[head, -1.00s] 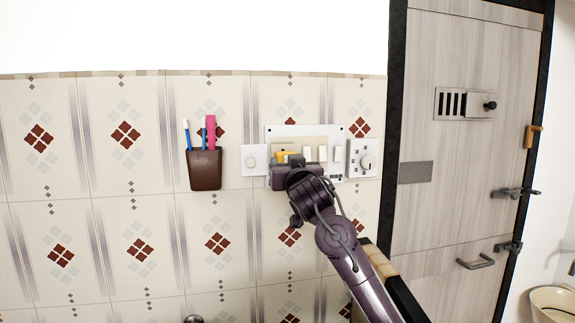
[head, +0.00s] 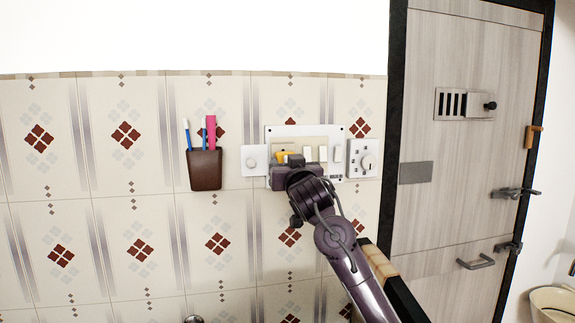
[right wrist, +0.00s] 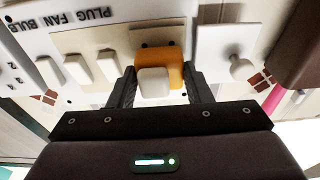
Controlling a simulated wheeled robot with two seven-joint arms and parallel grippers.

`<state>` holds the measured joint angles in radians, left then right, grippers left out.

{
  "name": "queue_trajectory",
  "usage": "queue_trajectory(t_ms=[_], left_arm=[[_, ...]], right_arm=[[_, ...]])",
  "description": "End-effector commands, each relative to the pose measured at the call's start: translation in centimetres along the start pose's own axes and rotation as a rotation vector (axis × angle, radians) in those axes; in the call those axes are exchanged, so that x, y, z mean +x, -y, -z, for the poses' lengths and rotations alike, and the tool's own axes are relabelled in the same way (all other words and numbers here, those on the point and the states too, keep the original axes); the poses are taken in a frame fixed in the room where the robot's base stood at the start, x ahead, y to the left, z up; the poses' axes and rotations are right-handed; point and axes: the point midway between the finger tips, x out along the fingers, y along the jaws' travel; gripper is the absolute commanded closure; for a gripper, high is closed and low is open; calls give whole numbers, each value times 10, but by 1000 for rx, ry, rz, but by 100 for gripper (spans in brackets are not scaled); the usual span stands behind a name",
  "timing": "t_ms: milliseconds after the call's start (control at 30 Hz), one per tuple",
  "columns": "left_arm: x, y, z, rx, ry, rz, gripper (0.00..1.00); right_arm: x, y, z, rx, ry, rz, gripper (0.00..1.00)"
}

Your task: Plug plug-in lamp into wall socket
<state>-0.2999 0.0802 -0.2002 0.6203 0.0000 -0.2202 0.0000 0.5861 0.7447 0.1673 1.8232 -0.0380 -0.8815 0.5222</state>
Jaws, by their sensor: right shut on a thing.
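The plug-in lamp shows as a small orange-yellow piece (head: 283,155) in the head view, at the left part of the wall socket panel (head: 335,130). In the right wrist view the lamp is an orange block (right wrist: 174,66) with a white front. It lies between the two dark fingers of my right gripper (right wrist: 162,88), which is shut on it. The right gripper (head: 290,164) covers the panel's lower left in the head view. The lamp is close against the panel's face. The socket holes behind it are hidden, so I cannot tell whether its pins are in. My left gripper is not in view.
White switches (head: 322,153) sit right of the lamp. A brown pen holder (head: 205,170) hangs on the tiled wall. A door (head: 450,70) stands at right.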

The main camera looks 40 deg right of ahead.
Motion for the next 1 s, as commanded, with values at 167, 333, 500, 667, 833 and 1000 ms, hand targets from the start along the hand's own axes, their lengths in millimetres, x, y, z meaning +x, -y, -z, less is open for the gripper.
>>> queue_trajectory(t_ms=[167,333,500,667,833,1000], left_arm=[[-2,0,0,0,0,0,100],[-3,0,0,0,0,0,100],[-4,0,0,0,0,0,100],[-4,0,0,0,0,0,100],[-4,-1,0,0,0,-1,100],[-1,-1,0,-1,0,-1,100]], right_arm=[[3,0,1,1,-1,0,75],[7,0,0,2,-1,0,75],[10,0,0,2,-1,0,54],[9,0,-1,2,-1,0,33],[9,1,-1,0,-1,2,30],[6,2,-3,0,0,4,30]])
